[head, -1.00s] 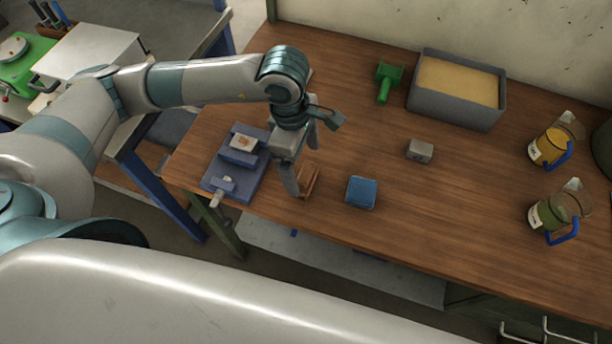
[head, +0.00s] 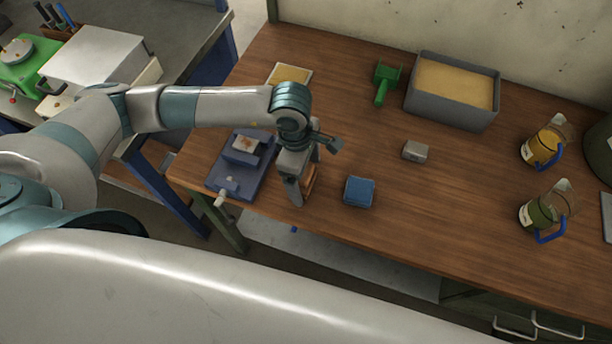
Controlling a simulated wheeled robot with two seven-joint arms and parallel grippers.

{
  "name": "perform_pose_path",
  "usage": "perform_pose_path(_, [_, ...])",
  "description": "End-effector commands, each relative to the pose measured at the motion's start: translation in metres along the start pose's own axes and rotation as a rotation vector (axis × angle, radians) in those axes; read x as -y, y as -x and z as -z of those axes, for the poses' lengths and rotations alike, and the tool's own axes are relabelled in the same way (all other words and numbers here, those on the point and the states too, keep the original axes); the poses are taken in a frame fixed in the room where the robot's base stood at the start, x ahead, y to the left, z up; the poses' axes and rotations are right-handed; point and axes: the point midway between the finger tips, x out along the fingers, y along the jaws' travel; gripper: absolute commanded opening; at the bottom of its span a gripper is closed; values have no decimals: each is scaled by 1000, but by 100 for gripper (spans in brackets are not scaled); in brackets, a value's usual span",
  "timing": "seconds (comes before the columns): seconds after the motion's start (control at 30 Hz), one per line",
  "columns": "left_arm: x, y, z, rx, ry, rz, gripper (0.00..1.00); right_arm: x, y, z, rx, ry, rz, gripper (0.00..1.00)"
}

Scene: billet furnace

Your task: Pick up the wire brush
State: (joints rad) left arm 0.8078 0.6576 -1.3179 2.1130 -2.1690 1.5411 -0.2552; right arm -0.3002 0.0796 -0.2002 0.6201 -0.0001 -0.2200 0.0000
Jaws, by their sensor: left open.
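The wire brush (head: 309,180) appears as a small brown wooden piece on the wooden workbench, near its front edge. It is mostly hidden by my left gripper (head: 304,186). My left gripper points down with its fingers around or just beside the brush, and it is open. I cannot tell whether the fingers touch it. My right gripper is not in view.
A blue vise (head: 236,180) stands just left of the gripper. A blue block (head: 359,191) lies close on the right. Farther off are a grey block (head: 415,151), a green scoop (head: 384,80), a sand box (head: 410,100) and two jugs (head: 546,148) (head: 540,214).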

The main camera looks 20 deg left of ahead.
Motion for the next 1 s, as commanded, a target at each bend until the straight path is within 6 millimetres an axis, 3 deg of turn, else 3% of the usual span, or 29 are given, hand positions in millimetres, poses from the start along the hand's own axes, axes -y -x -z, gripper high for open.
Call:
perform_pose_path(0.2, [0, 0, 0, 0, 0, 0, 88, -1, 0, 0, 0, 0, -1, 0])
perform_pose_path(0.27, [0, 0, 0, 0, 0, 0, 76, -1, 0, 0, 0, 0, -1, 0])
perform_pose_path(0.4, [0, 0, 0, 0, 0, 0, 43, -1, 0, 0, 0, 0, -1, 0])
perform_pose_path(0.77, [0, 2, 0, 0, 0, -1, 42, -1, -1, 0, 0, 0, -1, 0])
perform_pose_path(1.0, [-1, 14, -2, 1, -1, -3, 42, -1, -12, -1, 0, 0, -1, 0])
